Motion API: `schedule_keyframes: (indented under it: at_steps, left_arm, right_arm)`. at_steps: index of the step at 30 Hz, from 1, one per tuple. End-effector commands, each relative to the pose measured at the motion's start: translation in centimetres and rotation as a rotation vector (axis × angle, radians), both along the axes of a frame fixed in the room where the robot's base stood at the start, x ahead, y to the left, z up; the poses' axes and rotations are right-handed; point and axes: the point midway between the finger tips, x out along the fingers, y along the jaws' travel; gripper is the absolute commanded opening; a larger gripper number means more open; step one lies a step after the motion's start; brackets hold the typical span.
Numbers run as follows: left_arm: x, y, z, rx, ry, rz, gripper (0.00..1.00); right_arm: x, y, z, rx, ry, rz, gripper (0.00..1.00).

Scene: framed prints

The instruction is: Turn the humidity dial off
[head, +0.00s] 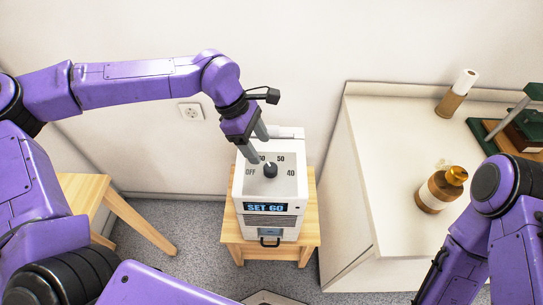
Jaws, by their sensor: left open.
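A white humidity machine (289,211) stands on a small wooden stool. Its black dial (270,170) sits in the middle of the top panel, with OFF printed to its left and 50 and 40 above and to the right; another label is partly covered. A blue display (265,207) on the front reads "SET 60". My left gripper (261,157) is open and points down just above and behind the dial; I cannot tell whether its fingers touch it. My right arm shows at the right, but its gripper is out of the picture.
The wooden stool (312,228) stands between a wooden table (88,187) at left and a white counter (375,150) at right. On the counter are a brown bottle (432,197), a paper roll (463,84) and a green device (488,131). A wall socket (191,111) is behind.

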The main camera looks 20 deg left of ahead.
Motion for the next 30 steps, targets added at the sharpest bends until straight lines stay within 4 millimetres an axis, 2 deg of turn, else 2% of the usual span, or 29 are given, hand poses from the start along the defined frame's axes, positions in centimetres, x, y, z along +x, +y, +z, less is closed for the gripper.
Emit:
schedule_keyframes:
  at_steps: [3,9,13,20,21,26,30]
  left_arm:
    - [-0.1,-1.0,-2.7,0.001,0.006,0.0,0.64]
    - [0.0,-2.5,-6.1,0.001,0.004,-0.001,0.64]
    - [0.1,-2.9,-7.1,0.0,0.002,-0.001,0.64]
    - [0.2,-3.1,-7.3,0.0,0.001,-0.002,0.64]
    - [0.2,-3.1,-7.3,0.0,0.001,-0.002,0.61]
    - [0.2,-3.1,-7.3,0.0,0.001,-0.001,0.09]
    - [0.2,-3.1,-7.2,0.0,0.0,0.0,0.09]
  right_arm:
    - [0.0,0.0,0.3,0.0,0.0,0.0,0.43]
    - [0.1,0.0,0.5,0.0,-0.002,0.0,0.43]
    - [0.1,0.0,0.5,0.0,-0.002,0.0,0.43]
    - [0.1,0.0,0.5,0.0,-0.001,0.0,0.43]
    - [0.1,0.0,0.5,0.0,-0.001,0.0,0.43]
    - [0.1,0.0,0.5,0.0,-0.001,0.0,0.43]
    - [0.1,0.0,0.5,0.0,-0.001,0.0,0.43]
